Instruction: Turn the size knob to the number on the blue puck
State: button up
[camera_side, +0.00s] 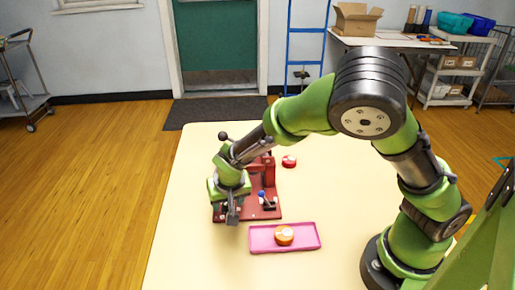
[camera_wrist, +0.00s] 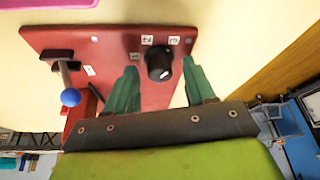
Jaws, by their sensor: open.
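The size knob (camera_wrist: 159,62) is black and round with a white pointer line. It is mounted on the red base plate (camera_wrist: 100,45) of a machine, also seen in the side view (camera_side: 272,212). Small white number labels sit around the knob, too small to read surely. My gripper (camera_wrist: 160,70) is open, with one green finger on each side of the knob in the wrist view; I cannot tell whether they touch it. In the side view my gripper (camera_side: 233,217) is low over the plate's left part and hides the knob. I see no blue puck.
A lever with a blue ball (camera_wrist: 70,97) stands on the plate. The table's left and front are clear.

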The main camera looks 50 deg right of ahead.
jog(key=v, duration=1.6)
jog(key=shift+s+r, duration=0.15)
jog(key=shift+r, duration=0.25)
jog(key=shift+a, duration=0.15)
jog(key=s+d+r+n+t+y, duration=0.2)
jog(key=s+d+r, duration=0.4)
jog(key=s+d, duration=0.5)
jog(key=shift+s+d+r+t+y, duration=0.3)
jog(key=shift+s+t+y, duration=0.3)
jog(key=shift+y, duration=0.5)
